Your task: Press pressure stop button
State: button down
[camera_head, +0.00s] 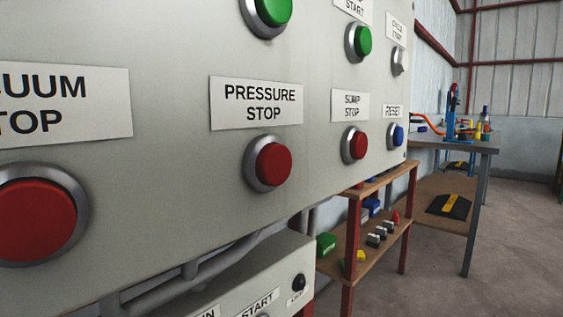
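The pressure stop button (272,164) is a round red button in a silver ring, in the middle of the head view. It sits on a pale grey control panel (190,190). A white label (256,104) reading "PRESSURE STOP" is directly above it. The button stands out from its ring; I cannot tell whether it is pressed. My gripper is not in view, and nothing covers the button.
A larger-looking red vacuum stop button (34,218) is at the left. A red sump stop button (355,146) and blue reset button (396,135) are to the right. Green buttons (270,12) are above. A lower box (240,282), shelf (385,245) and workbench (460,146) stand beyond.

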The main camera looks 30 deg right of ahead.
aim_at(273, 167)
jog(key=k+j, duration=0.2)
jog(key=j, duration=0.25)
jog(key=k+j+z, duration=0.1)
jog(key=j, duration=0.3)
jog(key=k+j, duration=0.55)
jog(key=j, duration=0.3)
jog(key=z, duration=0.05)
